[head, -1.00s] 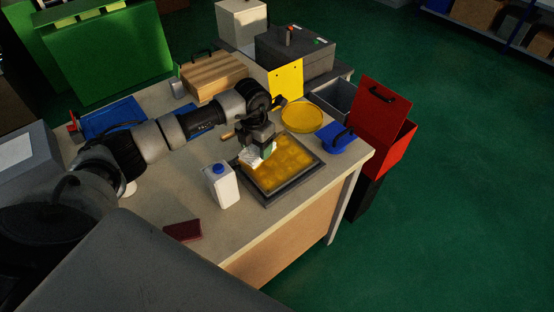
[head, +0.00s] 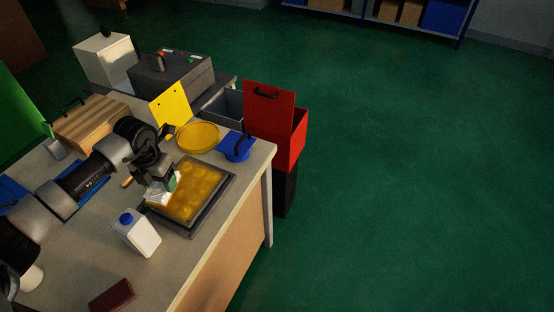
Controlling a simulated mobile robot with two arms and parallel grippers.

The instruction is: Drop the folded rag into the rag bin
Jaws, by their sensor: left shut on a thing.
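My left gripper (head: 164,186) is shut on a pale, whitish folded rag (head: 159,198), with a green patch beside it. It holds the rag above the near-left part of a dark-rimmed tray with a yellow-brown surface (head: 200,188). The jaws hide part of the rag. The red rag bin (head: 297,148) stands past the table's right edge, on a black base. Its red lid (head: 268,122), with a black handle, stands upright. The bin is well to the right of the gripper, and its inside is hidden behind the lid. My right gripper is not in view.
A white bottle with a blue cap (head: 137,234) stands near the tray. A yellow round dish (head: 197,138), a blue handled object (head: 236,146) and a grey open box (head: 222,105) lie towards the bin. A dark red block (head: 112,295) lies in front. Floor at right is clear.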

